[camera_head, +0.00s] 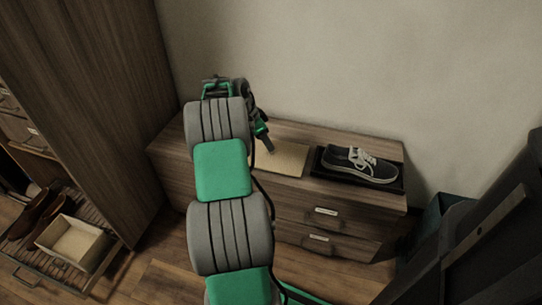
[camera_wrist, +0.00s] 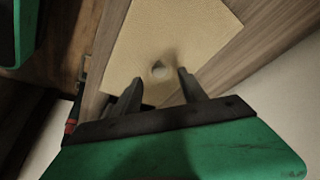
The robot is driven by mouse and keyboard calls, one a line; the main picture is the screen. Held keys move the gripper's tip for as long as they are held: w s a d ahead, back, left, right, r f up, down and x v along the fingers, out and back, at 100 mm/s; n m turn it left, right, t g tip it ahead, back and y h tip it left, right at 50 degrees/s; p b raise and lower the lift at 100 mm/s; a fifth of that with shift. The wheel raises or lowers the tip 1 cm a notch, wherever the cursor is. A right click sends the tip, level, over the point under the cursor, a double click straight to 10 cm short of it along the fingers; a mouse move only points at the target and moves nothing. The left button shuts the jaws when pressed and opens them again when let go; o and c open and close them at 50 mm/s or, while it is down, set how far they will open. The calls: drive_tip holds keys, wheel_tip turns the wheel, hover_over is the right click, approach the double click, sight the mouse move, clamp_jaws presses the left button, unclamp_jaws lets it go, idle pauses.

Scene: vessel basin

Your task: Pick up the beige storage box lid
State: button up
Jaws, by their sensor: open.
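The beige storage box lid (camera_head: 284,158) lies flat on top of the low wooden dresser, beside a dark tray. I cannot tell how far the fingertips are above the lid. In the head view my gripper (camera_head: 266,142) is near the lid's left end, and my arm hides part of the dresser.
A black sneaker (camera_head: 361,164) sits in the dark tray (camera_head: 327,171) right of the lid. The dresser (camera_head: 345,196) stands against the wall. An open beige box (camera_head: 73,242) and brown shoes (camera_head: 38,214) sit on a slatted rack at left, by a tall wardrobe (camera_head: 107,75).

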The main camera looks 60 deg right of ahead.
drive_tip(key=b+x, duration=0.1)
drive_tip(key=x, duration=0.3)
drive_tip(key=shift+s+f+b, duration=0.15)
drive_tip(key=shift+b, duration=0.15)
drive_tip(key=shift+c, duration=0.5)
clamp_jaws()
